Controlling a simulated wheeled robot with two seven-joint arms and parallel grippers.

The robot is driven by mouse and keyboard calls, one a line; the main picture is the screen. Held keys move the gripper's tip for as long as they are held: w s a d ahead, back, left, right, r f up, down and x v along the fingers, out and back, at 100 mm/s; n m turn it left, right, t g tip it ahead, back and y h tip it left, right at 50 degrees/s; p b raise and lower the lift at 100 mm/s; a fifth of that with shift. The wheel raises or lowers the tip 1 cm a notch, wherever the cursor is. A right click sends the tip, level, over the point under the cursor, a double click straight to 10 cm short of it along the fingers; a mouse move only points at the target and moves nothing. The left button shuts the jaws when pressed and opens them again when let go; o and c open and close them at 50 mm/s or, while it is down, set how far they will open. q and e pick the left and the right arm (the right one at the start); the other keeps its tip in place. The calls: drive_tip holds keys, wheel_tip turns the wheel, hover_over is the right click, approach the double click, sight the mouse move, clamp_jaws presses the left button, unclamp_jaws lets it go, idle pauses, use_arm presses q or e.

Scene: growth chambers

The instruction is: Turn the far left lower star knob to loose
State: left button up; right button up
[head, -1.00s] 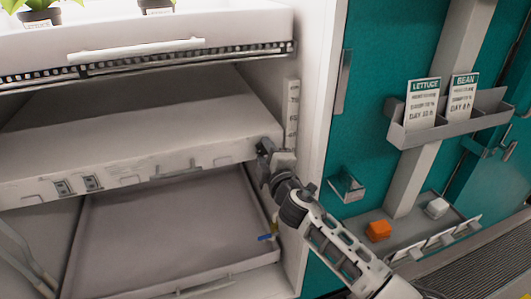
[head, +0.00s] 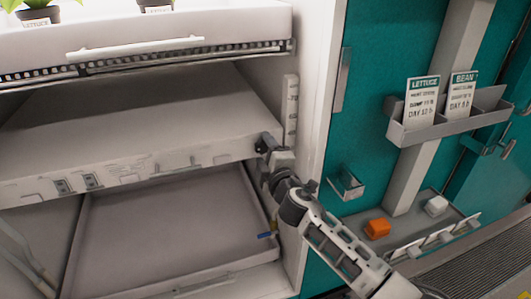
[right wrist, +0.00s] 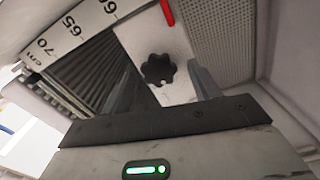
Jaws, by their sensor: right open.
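A black star knob (right wrist: 158,69) shows in the right wrist view on a pale bracket face, between my two finger tips. My right gripper (right wrist: 161,82) is open, with one grey finger on each side of the knob; I cannot tell whether they touch it. In the head view my right gripper (head: 267,145) is at the right end of the white middle shelf (head: 140,125), close to the chamber's right wall. The knob is hidden there behind the gripper and shelf end. My left gripper is not in view.
A centimetre scale (right wrist: 70,30) and a red marker (right wrist: 167,12) are beside the knob. A tray (head: 170,230) lies below the shelf. Potted lettuce (head: 40,12) stands on the upper shelf. A teal panel with a card holder (head: 450,118) is at the right.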

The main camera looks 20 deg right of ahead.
drive_tip(key=shift+s, duration=0.1)
drive_tip(key=s, duration=1.5)
drive_tip(key=shift+s+d, duration=0.3)
drive_tip(key=shift+s, duration=0.05)
drive_tip(key=s+a+f+m+g+y, duration=0.1)
drive_tip(key=s+a+f+m+g, duration=0.1)
drive_tip(key=s+f+m, duration=0.5)
drive_tip(key=s+a+f+m+g+y, duration=0.2)
drive_tip(key=s+a+f+m+g, duration=0.1)
drive_tip(key=s+f+m+g, duration=0.2)
drive_tip(key=s+f+m, duration=0.2)
drive_tip(key=s+f, duration=0.1)
drive_tip(key=s, duration=0.1)
drive_tip(key=shift+s+f, duration=0.2)
drive_tip(key=shift+f, duration=0.1)
